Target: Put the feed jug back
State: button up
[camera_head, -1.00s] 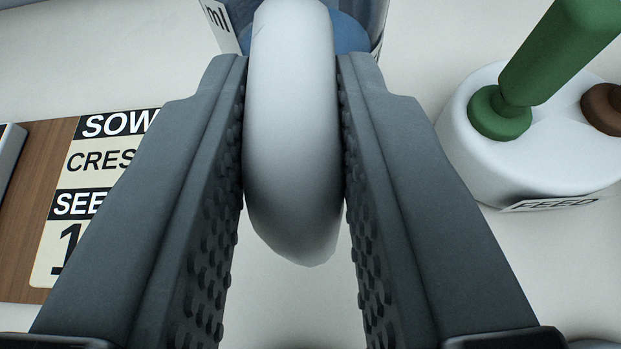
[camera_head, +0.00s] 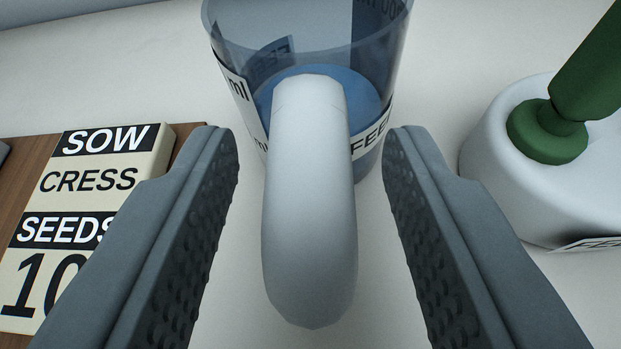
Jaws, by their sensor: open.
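The feed jug (camera_head: 235,42) is a clear blue-tinted vessel with blue liquid inside, a label reading "FEE…" and "ml" marks. It stands upright on the white surface at the top middle. Its thick white handle (camera_head: 312,215) points toward me. My gripper (camera_head: 311,140) is open, one finger on each side of the handle, with a clear gap on both sides. The jug's lower part is partly hidden behind the handle.
At the left, a wooden board (camera_head: 20,185) carries a block reading "SOW CRESS SEEDS 10" (camera_head: 85,180). At the right stands a round white holder (camera_head: 490,160) with a green-handled item (camera_head: 548,130) and a partly visible label. White surface shows between them.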

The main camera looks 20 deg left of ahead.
jog(key=shift+r, duration=0.1)
jog(key=shift+s+r, duration=0.15)
jog(key=shift+s, duration=0.05)
jog(key=v, duration=1.1)
jog(key=shift+s+d, duration=0.2)
jog(key=shift+s, duration=0.05)
jog(key=shift+r, duration=0.15)
jog(key=s+d+r+t+h, duration=0.1)
jog(key=s+d+r, duration=0.5)
jog(key=s+r, duration=0.15)
jog(key=s+d+r+m+t+h, duration=0.1)
jog(key=s+d+r, duration=0.3)
jog(key=s, duration=0.5)
jog(key=s+d+r+t+h, duration=0.1)
jog(key=s+d+r, duration=0.3)
jog(key=s, duration=0.6)
jog(key=s+d+r+m+t+h, duration=0.1)
jog(key=s+d+r, duration=0.4)
jog(key=s, duration=0.5)
jog(key=shift+r+m, duration=0.3)
jog(key=shift+r, duration=0.05)
jog(key=shift+d, duration=0.1)
